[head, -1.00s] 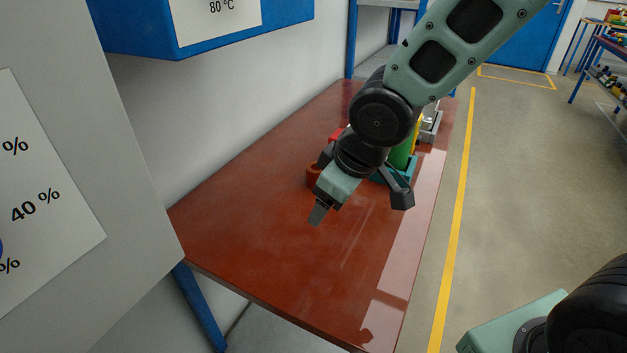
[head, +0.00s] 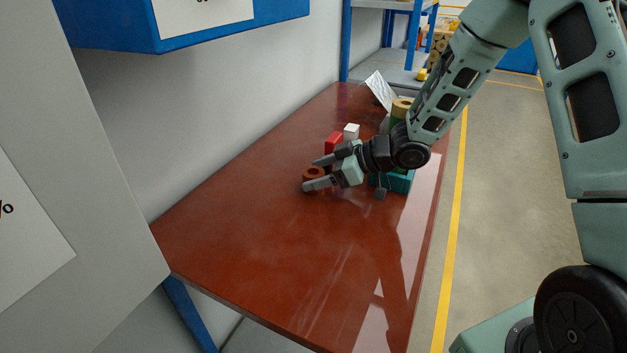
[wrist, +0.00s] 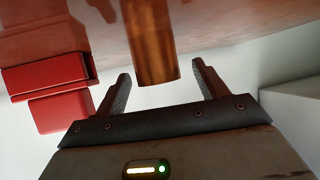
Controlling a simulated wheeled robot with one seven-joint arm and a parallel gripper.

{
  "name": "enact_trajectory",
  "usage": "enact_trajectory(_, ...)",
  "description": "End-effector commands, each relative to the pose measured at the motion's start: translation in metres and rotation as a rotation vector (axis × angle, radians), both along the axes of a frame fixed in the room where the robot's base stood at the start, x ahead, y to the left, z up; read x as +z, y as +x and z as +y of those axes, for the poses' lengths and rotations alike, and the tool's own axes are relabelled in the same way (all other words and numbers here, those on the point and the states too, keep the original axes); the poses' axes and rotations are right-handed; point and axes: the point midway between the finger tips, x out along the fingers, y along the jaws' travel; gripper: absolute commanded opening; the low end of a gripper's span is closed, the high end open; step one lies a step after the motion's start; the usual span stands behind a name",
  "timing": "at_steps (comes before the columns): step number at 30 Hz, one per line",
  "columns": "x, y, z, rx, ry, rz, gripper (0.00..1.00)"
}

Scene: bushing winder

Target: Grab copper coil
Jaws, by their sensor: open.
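The copper coil (head: 313,173) is a small brown-orange cylinder on the red-brown table (head: 250,240). In the wrist view the coil (wrist: 152,45) stands ahead of my gripper, with its near end between the two fingertips. My gripper (head: 314,174) is open, one finger on each side of the coil in the head view. In the wrist view the fingers (wrist: 160,75) are apart, with gaps on both sides of the coil. Part of the coil is hidden by a finger in the head view.
A red block (head: 334,141) stands close beside the coil; it is also at left in the wrist view (wrist: 45,80). A white block (head: 351,131) and a teal tray (head: 398,183) are nearby. The near part of the table is clear, with the wall on the left.

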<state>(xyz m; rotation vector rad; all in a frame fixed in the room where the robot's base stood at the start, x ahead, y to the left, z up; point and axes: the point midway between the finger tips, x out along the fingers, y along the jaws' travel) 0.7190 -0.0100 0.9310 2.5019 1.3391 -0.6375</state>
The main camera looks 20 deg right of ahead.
Motion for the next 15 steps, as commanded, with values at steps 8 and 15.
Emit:
enact_trajectory(8, -0.015, 0.018, 0.023, 0.000, -0.002, -0.001, 0.72)
enact_trajectory(15, -0.016, 0.019, 0.024, -0.002, -0.002, 0.000, 0.72)
